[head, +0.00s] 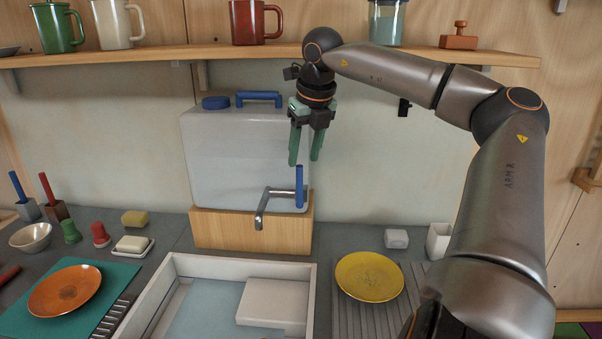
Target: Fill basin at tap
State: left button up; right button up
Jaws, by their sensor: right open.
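A translucent water container (235,150) with a blue cap and blue handle stands on a wooden block (225,228). Its metal tap (268,203) points down over the back edge of a white-rimmed basin (172,290). An upright blue lever (299,186) stands on the tap. The basin has a pale blue bottom, and a white block (272,303) covers its right part; its front is cut off by the picture's edge. My left gripper is out of view.
A shelf (150,56) above holds mugs, a jar (386,22) and a red stamp-like block (459,37). A yellow plate (369,276) lies on a ribbed drainer right of the basin. An orange plate (64,289), soap dish (132,246) and sponge (135,218) lie at left.

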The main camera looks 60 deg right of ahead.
jog(key=v, duration=0.4)
jog(key=shift+r, duration=0.1)
dwell(1.2)
